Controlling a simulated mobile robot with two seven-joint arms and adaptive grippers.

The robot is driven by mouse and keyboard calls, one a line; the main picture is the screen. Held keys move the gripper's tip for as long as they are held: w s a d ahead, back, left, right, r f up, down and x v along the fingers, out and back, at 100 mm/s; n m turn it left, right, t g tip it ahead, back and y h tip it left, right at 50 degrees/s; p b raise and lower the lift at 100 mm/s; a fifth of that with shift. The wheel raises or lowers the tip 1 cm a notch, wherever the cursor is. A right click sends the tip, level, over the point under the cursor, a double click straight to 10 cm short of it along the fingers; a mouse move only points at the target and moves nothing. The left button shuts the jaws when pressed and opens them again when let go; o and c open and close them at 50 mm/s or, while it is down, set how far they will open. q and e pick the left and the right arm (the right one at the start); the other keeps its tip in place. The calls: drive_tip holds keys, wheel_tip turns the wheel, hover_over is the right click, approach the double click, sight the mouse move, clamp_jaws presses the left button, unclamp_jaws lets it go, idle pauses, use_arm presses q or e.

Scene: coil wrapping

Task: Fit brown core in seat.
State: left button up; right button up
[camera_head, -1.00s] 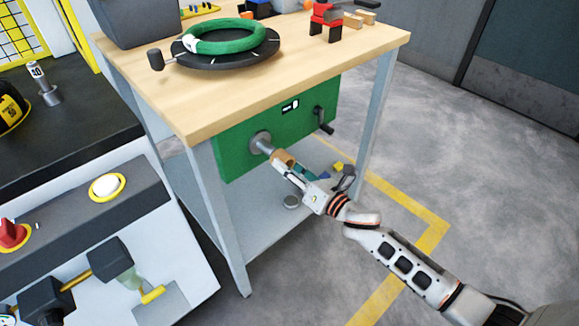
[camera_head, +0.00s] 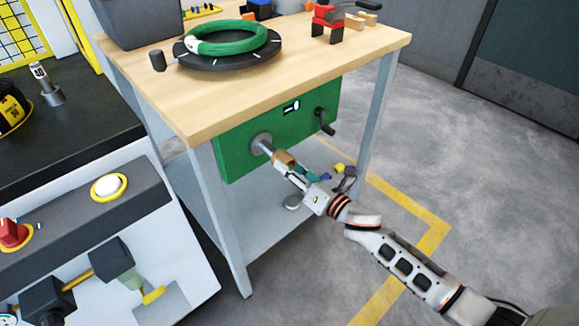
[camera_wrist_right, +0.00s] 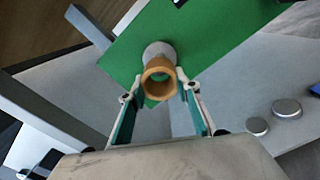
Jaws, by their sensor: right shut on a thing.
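The brown core (camera_head: 284,158) is a short hollow tube at the inner end of a grey spindle (camera_head: 266,147). The spindle sticks out from a round grey flange (camera_head: 260,141) on the green panel (camera_head: 236,155). My right gripper (camera_head: 287,164) is shut on the core. In the right wrist view the core (camera_wrist_right: 160,97) sits between the two fingertips (camera_wrist_right: 159,82), its open end facing the camera. The grey flange (camera_wrist_right: 158,50) lies behind it, nearly in line. I cannot tell how far the core is around the spindle. My left gripper is out of view.
The wooden bench top (camera_head: 240,100) is above the panel, with a green ring (camera_head: 236,38) on a black turntable (camera_head: 220,62). A black crank (camera_head: 324,120) juts out right of the spindle. A bench leg (camera_head: 228,220) stands left. A lower shelf (camera_head: 250,235) holds small items.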

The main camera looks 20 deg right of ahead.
sight(273, 154)
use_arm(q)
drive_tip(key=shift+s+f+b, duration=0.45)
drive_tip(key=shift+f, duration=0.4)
use_arm(e)
drive_tip(key=shift+x, duration=2.55)
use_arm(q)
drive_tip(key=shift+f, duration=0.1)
use_arm(e)
drive_tip(key=shift+x, duration=1)
drive_tip(key=o, duration=1.1)
drive_tip(key=shift+f, duration=0.1)
drive_tip(key=shift+o, duration=0.2)
